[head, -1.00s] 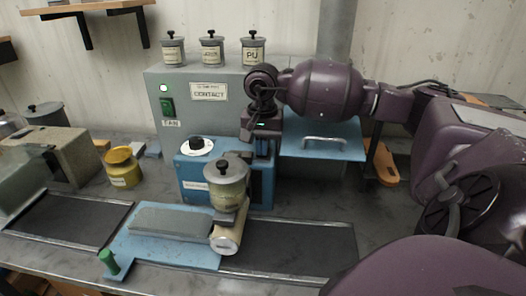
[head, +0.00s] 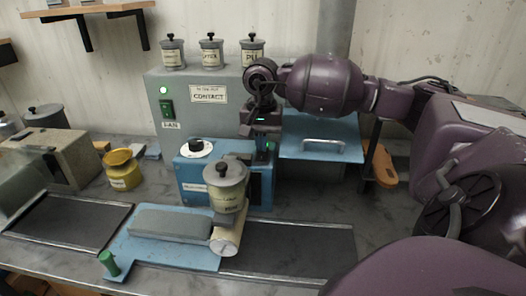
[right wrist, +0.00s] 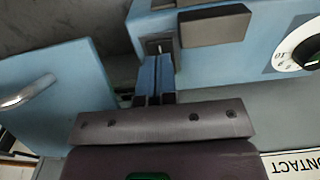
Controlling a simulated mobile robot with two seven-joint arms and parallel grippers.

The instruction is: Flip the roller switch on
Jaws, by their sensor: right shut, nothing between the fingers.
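The roller unit is a blue box (head: 262,186) with a white dial, behind a lidded jar and a pale roller (head: 228,238). In the right wrist view the blue box (right wrist: 112,8) carries a small dark plate with a light slot, which looks like the roller switch (right wrist: 157,45). My right gripper (head: 260,150) is above the right part of the box, its fingers pointing down. In the right wrist view its fingertips (right wrist: 155,62) are shut and empty, right at the plate. Touch and the switch's position cannot be made out. My left gripper is not in view.
A grey cabinet with a lit green lamp (head: 163,90) and a green fan switch (head: 167,108) stands behind, with several jars on top. A blue panel with a handle (head: 323,145) is to the right. A yellow pot (head: 122,170) stands left. A blue plate holds a grey block (head: 170,223).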

